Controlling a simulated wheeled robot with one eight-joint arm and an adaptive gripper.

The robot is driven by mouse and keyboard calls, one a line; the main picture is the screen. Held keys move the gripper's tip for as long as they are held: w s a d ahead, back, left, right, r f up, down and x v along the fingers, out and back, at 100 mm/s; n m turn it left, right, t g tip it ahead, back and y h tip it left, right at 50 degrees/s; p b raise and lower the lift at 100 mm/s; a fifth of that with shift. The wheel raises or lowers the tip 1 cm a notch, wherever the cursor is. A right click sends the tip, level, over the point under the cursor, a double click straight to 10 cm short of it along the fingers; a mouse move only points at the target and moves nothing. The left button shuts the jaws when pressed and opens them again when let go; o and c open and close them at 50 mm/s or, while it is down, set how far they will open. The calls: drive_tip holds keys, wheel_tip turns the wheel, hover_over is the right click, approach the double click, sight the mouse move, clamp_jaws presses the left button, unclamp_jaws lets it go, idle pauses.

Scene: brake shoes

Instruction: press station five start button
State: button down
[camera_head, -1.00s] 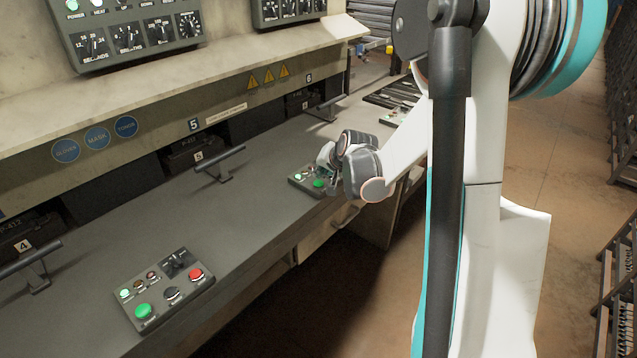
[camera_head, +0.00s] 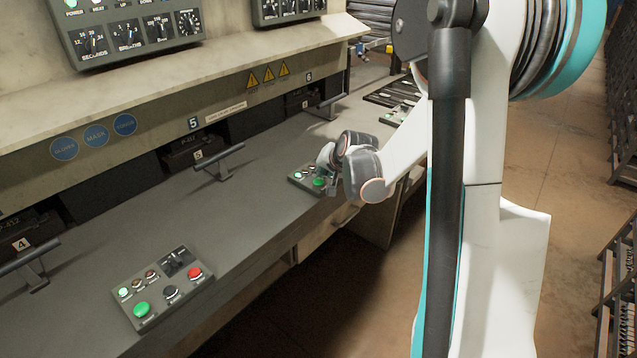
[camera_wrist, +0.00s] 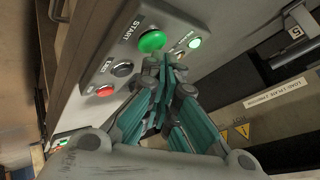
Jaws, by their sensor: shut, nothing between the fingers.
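The control panel (camera_head: 296,180) by my gripper sits on the bench's front edge, right of the station marked 5. Its green START button (camera_head: 319,183) is raised and round. In the wrist view the green button (camera_wrist: 152,41) is labelled START, with a black button (camera_wrist: 122,69) and a red button (camera_wrist: 104,91) beside it. My gripper (camera_wrist: 161,64) is shut and empty; its fingertips appear close beside the green button, over the panel. I cannot tell whether they touch it. In the head view my gripper (camera_head: 329,168) is partly hidden by my wrist.
A similar panel (camera_head: 150,290) lies nearer on the bench at lower left. A handle (camera_head: 220,170) stands up from the bench before station 5 (camera_head: 194,123). A ledge with dial boxes (camera_head: 130,35) overhangs the back.

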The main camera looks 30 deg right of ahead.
sight(322, 180)
drive_tip(key=shift+f+b, duration=0.4)
drive_tip(key=shift+f, duration=0.1)
idle(0.8)
drive_tip(key=shift+r, duration=0.15)
drive_tip(key=shift+r+p, duration=0.6)
drive_tip(key=shift+r, duration=0.15)
drive_tip(key=shift+r+p, duration=1.8)
drive_tip(key=shift+r, duration=0.75)
